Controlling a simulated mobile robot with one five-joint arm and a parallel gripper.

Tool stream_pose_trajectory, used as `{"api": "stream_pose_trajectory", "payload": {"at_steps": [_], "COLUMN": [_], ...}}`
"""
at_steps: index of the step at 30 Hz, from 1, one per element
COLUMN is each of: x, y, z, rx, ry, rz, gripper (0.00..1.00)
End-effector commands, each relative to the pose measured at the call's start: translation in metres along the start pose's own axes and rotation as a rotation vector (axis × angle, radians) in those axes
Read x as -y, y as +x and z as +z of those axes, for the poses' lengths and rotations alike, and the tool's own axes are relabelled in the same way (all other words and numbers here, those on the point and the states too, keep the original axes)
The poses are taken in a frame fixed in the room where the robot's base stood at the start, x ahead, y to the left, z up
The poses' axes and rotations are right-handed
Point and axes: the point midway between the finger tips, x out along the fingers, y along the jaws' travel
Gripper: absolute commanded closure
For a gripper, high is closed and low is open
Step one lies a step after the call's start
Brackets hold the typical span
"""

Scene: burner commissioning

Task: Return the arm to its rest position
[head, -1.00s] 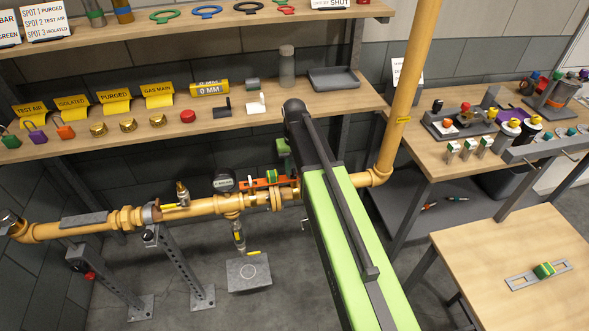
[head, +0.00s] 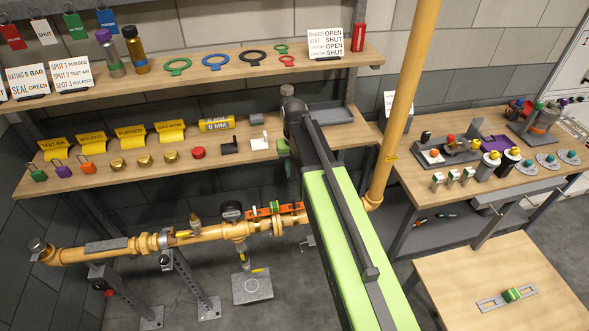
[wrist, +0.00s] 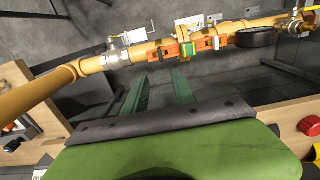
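My green and black arm (head: 352,235) reaches from the bottom of the head view up to the lower shelf edge. My gripper (wrist: 159,88) shows in the wrist view as two green fingers standing apart, with nothing between them. It points towards the yellow gas pipe (wrist: 150,50), apart from it as far as I can tell. An orange bar with a green and white block (wrist: 188,48) sits along the pipe; it also shows in the head view (head: 274,208). In the head view the arm hides most of the gripper.
The lower shelf (head: 325,130) carries yellow tags, padlocks, brass caps and a grey tray (head: 328,114). A vertical yellow pipe (head: 404,100) rises right of the arm. A right bench (head: 425,190) holds several fittings. A low table (head: 450,270) bears a green block (head: 512,294) on a slotted plate.

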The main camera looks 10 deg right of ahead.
Motion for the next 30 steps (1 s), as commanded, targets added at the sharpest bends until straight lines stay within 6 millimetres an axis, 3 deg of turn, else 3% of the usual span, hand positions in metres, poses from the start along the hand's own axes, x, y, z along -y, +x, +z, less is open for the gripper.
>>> {"api": "stream_pose_trajectory", "payload": {"at_steps": [9, 13, 17, 21, 25, 30], "x": [0.000, 0.000, 0.001, 0.002, 0.003, 0.003], "y": [0.001, 0.029, 0.075, 0.115, 0.121, 0.115], "z": [0.000, 0.001, 0.036, 0.096, 0.135, 0.148], "rx": [0.000, 0.000, 0.000, -0.001, -0.001, -0.002], "ry": [0.000, 0.000, -0.001, 0.000, 0.002, 0.004], "rz": [0.000, 0.000, 0.000, 0.000, 0.000, 0.000], "gripper": [0.68, 0.68, 0.68, 0.68, 0.68, 0.68]}}
